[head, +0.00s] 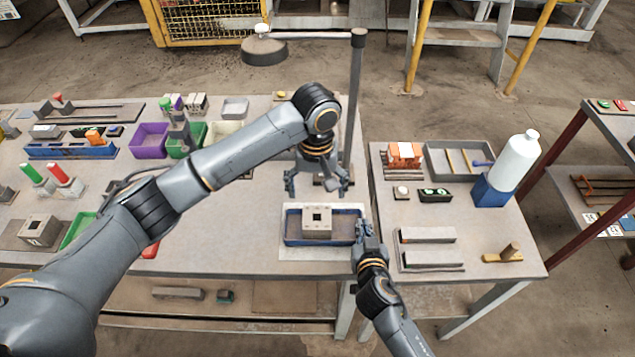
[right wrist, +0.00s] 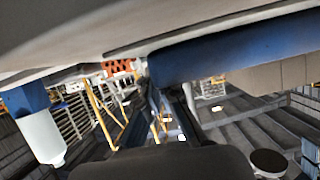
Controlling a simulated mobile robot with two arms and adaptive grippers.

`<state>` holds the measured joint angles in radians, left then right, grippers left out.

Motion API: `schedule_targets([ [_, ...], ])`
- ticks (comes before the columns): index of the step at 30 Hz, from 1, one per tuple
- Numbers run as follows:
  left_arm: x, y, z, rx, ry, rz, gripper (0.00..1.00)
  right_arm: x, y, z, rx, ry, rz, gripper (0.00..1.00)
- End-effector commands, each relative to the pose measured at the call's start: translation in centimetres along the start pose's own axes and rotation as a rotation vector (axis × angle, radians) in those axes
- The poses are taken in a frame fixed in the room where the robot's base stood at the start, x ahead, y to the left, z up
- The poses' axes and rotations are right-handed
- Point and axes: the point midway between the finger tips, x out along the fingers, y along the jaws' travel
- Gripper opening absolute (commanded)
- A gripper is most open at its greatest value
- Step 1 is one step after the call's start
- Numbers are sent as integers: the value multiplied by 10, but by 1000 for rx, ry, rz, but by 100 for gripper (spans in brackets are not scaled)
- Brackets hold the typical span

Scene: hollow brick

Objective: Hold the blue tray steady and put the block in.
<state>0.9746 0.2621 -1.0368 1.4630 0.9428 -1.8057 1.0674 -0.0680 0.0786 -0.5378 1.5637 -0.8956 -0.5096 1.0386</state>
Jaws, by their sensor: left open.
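The blue tray (head: 330,241) lies on a pale sheet near the front right corner of the left table. The grey hollow block (head: 317,229) with a square dark hole sits in the tray, left of its middle. My left gripper (head: 317,188) is open and empty, above and just behind the block, apart from it. My right gripper (head: 364,232) is at the tray's right end and appears shut on its wall; its fingertips are partly hidden. In the right wrist view the tray's blue wall (right wrist: 230,58) shows close to the fingers.
A dark upright post (head: 353,110) stands behind the tray. Purple (head: 150,153) and green bins stand to the left. A gap separates the right table (head: 480,230), which bears a white bottle (head: 517,160), a grey tray and metal bars.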

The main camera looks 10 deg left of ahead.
Motion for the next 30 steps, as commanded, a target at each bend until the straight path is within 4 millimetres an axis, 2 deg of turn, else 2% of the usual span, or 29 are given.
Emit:
schedule_targets([
  [1,0,0,0,0,0,0,88,0,0,0,0,0,0,0],
  [3,0,0,0,0,0,0,88,0,0,0,0,0,0,15],
  [6,0,0,0,0,0,0,88,0,0,0,0,0,0,32],
  [15,0,0,0,0,-1,0,88,-1,0,0,0,0,0,32],
  [19,0,0,0,0,-1,0,88,-10,0,1,0,0,-1,32],
  [23,0,0,0,0,-1,0,88,-31,0,1,1,-1,-1,32],
  [30,0,0,0,0,0,0,88,-83,0,2,2,-3,0,32],
])
